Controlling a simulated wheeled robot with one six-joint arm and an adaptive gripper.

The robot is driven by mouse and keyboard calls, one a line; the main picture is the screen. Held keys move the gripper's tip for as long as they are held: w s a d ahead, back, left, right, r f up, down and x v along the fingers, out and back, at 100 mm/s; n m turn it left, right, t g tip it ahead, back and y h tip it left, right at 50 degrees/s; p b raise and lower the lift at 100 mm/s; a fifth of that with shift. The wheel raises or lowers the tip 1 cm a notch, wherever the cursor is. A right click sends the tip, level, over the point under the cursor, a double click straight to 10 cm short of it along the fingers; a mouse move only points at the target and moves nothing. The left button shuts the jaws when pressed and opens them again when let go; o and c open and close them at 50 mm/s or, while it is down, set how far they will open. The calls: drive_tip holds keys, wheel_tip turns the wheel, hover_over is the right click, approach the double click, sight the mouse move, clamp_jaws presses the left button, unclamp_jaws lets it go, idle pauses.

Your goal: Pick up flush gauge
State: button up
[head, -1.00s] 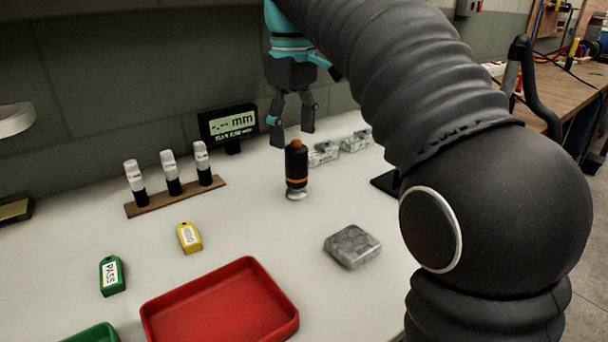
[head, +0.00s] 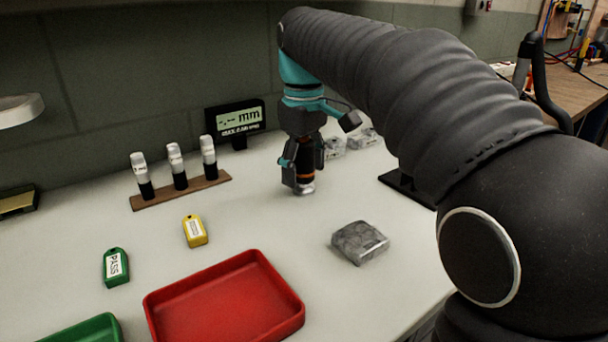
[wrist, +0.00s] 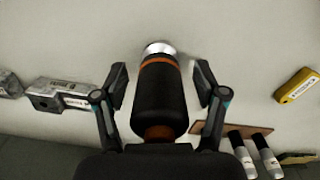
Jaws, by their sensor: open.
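The flush gauge (wrist: 159,95) is a black cylinder with an orange band and a silver foot. It stands upright on the white table and also shows in the head view (head: 306,180), partly hidden by my gripper. My gripper (head: 303,180) is lowered around it, pointing down. In the wrist view my gripper (wrist: 160,85) is open, with one finger on each side of the gauge. A gap shows between each finger and the gauge body.
A digital mm display (head: 236,118) and a wooden rack (head: 182,190) with white-capped vials stand to the left. Metal blocks (head: 362,138) lie behind, and a grey block (head: 360,243) lies in front. A red tray (head: 225,300), yellow tag (head: 195,231) and green PASS tag (head: 116,267) are nearer.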

drive_tip(key=c, duration=1.2)
drive_tip(key=shift+r, duration=0.1)
